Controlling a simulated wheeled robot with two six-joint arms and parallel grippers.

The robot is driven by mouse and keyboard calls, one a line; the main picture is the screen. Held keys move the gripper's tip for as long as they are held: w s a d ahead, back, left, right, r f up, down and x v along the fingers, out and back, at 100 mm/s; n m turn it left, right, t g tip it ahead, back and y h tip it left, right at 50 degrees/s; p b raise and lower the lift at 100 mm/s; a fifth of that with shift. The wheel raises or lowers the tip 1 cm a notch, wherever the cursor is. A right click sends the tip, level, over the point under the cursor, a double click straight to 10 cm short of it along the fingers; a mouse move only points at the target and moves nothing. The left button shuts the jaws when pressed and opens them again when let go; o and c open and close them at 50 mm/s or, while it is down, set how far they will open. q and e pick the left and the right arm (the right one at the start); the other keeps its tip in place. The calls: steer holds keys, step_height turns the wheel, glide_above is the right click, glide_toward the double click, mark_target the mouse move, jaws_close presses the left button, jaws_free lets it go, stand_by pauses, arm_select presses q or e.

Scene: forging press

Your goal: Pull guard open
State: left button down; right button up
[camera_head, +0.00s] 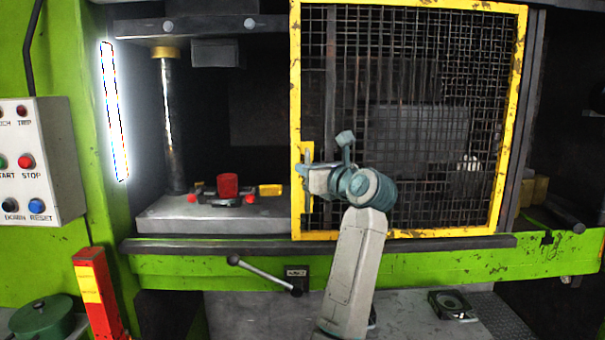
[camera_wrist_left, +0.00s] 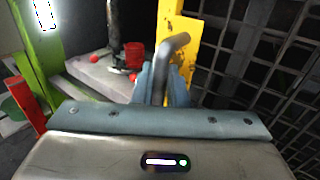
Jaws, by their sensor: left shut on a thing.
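The guard (camera_head: 410,235) is a yellow-framed mesh panel on the right half of the press front in the head view. The left half of the press opening is uncovered. My left gripper (camera_head: 303,172) is at the guard's left edge, shut on the handle. In the left wrist view the guard handle (camera_wrist_left: 175,45) is a grey bent bar passing between my left gripper's fingers (camera_wrist_left: 162,85). The guard's yellow edge plate (camera_wrist_left: 185,35) is right behind it. The lower part of the handle is hidden by the fingers. My right gripper is not in view.
Inside the opening, a red cup-like part (camera_head: 228,185) stands on the grey press bed (camera_head: 170,218). A button panel (camera_head: 38,160) is at left. A lever (camera_head: 265,274) sticks out below the rail (camera_head: 200,245). A red post (camera_head: 97,295) and green pot (camera_head: 42,318) stand at lower left.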

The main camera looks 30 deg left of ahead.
arm_select(q)
steer(key=shift+w+d, duration=0.2)
steer(key=shift+d, duration=0.05)
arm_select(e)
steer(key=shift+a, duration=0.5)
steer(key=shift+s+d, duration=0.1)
arm_select(q)
steer(key=c, duration=1.6)
jaws_free()
steer(key=shift+o, duration=0.3)
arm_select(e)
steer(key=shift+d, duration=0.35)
